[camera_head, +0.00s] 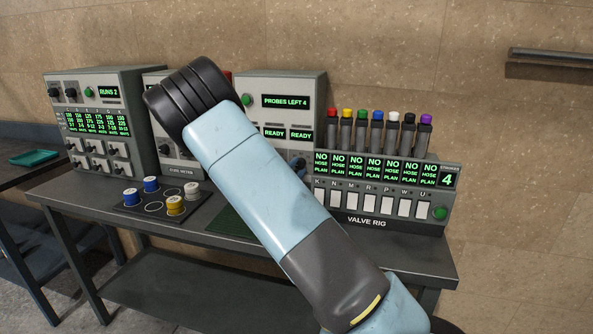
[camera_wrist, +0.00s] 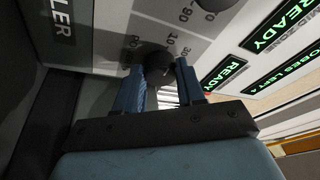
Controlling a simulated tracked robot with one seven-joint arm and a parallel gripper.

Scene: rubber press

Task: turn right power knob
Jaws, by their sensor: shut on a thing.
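In the wrist view, my gripper (camera_wrist: 160,67) has its two blue fingers on either side of a dark round knob (camera_wrist: 157,60) on a light grey panel. It is shut on this knob. A printed scale with small numbers surrounds the knob; its exact setting is hard to read. A second dark knob (camera_wrist: 214,3) is cut off at the top edge. My gripper is mostly hidden there.
The valve rig (camera_head: 366,222) with several colored-cap tubes stands close on the right. A black mat (camera_head: 128,208) with blue, white and yellow spools lies at the bench's front left. A control box (camera_head: 100,115) showing "RUNS 2" stands at the far left.

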